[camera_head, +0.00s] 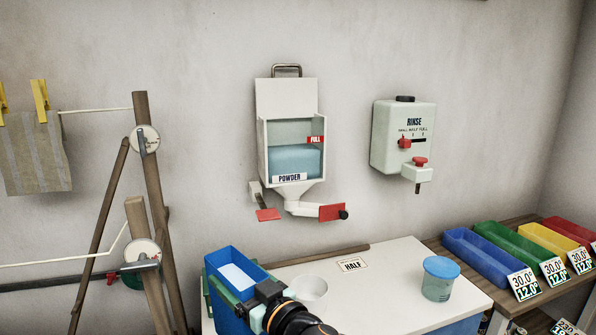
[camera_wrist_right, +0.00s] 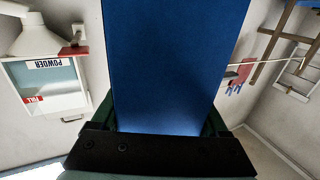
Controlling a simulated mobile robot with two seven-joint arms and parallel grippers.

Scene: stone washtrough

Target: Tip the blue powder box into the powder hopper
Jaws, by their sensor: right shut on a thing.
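The blue powder box (camera_head: 225,259) is open-topped, with pale powder inside, above the left end of the white worktop. My right gripper (camera_head: 228,293) is shut on it, green fingers on either side. Its blue side fills the middle of the right wrist view (camera_wrist_right: 175,65). The powder hopper (camera_head: 290,188) is on the wall, up and right of the box and apart from it. Its window shows pale blue content just below the red FULL mark (camera_head: 316,139). The hopper also shows at the left of the right wrist view (camera_wrist_right: 50,85). My left gripper is not in view.
On the worktop (camera_head: 395,275) are a white bowl (camera_head: 310,288), a HALF card (camera_head: 352,265) and a blue-lidded tub (camera_head: 440,279). A rinse dispenser (camera_head: 403,140) hangs right of the hopper. A wooden frame (camera_head: 150,180) stands left; coloured bins (camera_head: 490,262) stand right.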

